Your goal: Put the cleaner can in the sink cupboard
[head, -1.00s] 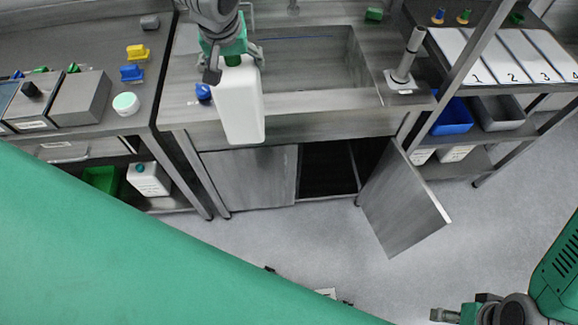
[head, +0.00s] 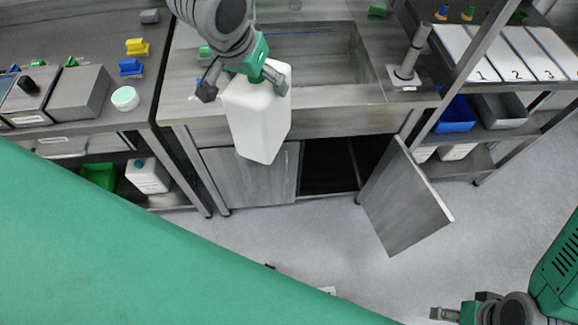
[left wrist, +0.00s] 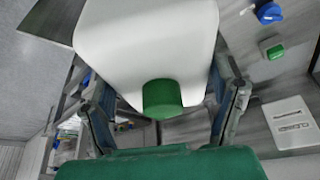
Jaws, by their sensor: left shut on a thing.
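The cleaner can (head: 258,120) is a white can with a green cap. My left gripper (head: 240,84) is shut on it near its top and holds it in the air, slightly tilted, in front of the sink. In the left wrist view the can (left wrist: 150,45) fills the top middle, its green cap (left wrist: 162,98) between the fingers. The sink cupboard (head: 328,168) is below the sink; its right door (head: 405,198) stands open and its left door (head: 250,178) is shut. The dark inside shows little. My right gripper (head: 445,314) is at the bottom right, its jaws too small to read.
The sink basin (head: 330,70) and a grey post (head: 408,60) are behind the can. A shelf rack with a blue bin (head: 455,115) stands right of the open door. Another white can (head: 148,176) sits on the left lower shelf.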

